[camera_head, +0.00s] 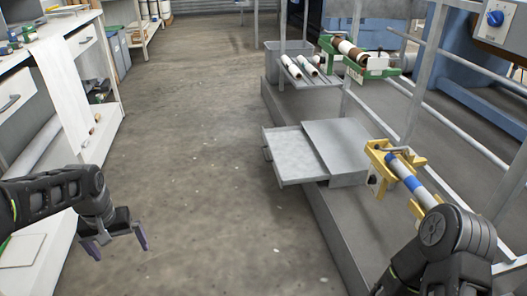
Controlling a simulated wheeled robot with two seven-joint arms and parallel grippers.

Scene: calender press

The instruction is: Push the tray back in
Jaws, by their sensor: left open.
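The grey metal tray (294,155) sticks out to the left from under a flat grey cover plate (336,144), above the edge of a low grey platform. Its shallow rim and inner floor show; the part under the cover is hidden. My left gripper (116,246) is open and empty over the floor at the lower left, well apart from the tray. My right arm comes in at the lower right, in front of the machine frame. Its gripper fingers do not show.
A yellow bracket holding a roller (408,180) stands right of the tray, near my right arm. Metal railings rise along the platform (345,235). A white workbench (75,75) with drawers lines the left. The concrete floor (190,130) between is clear.

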